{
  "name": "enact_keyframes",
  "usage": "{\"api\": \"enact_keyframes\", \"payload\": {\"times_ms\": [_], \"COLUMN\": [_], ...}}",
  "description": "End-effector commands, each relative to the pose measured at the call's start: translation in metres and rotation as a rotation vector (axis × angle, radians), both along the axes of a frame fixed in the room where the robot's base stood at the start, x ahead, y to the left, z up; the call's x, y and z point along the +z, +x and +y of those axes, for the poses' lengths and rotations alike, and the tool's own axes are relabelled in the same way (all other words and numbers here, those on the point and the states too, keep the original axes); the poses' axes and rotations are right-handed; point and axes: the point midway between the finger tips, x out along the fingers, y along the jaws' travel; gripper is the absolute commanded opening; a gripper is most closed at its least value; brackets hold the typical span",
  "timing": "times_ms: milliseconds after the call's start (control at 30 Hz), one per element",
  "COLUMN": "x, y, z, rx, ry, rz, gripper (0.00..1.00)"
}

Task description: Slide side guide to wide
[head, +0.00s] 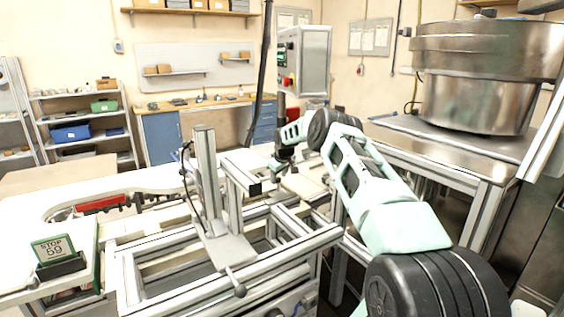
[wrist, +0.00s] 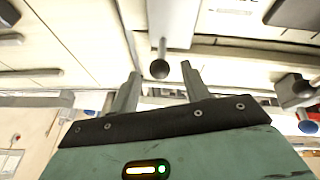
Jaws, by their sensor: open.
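My gripper (wrist: 160,82) is open, with its two grey fingers spread and nothing between their tips. In the wrist view a dark round knob (wrist: 160,69) on a short rod hangs from a pale grey block (wrist: 172,22). The knob appears in the gap between the fingertips; whether it lies beyond them or level with them I cannot tell. I cannot tell for sure which part is the side guide. In the head view my gripper (head: 283,165) is small, over the far part of the aluminium-framed machine (head: 290,240), and its fingers are hard to make out.
An upright post (head: 206,170) stands on the machine, with a ball-ended lever (head: 238,288) at its near side. A second dark knob (wrist: 305,88) is at the right of the wrist view. A steel bowl (head: 485,80) stands right of my arm.

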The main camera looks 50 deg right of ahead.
Motion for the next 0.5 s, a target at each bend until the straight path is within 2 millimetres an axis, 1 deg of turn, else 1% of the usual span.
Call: {"api": "enact_keyframes", "payload": {"times_ms": [267, 500], "x": [0.041, 0.088], "y": [-0.017, -0.037], "z": [0.008, 0.018], "rx": [0.0, -0.002], "ry": [-0.003, -0.003], "rz": [-0.002, -0.004], "gripper": [0.46, 0.46]}}
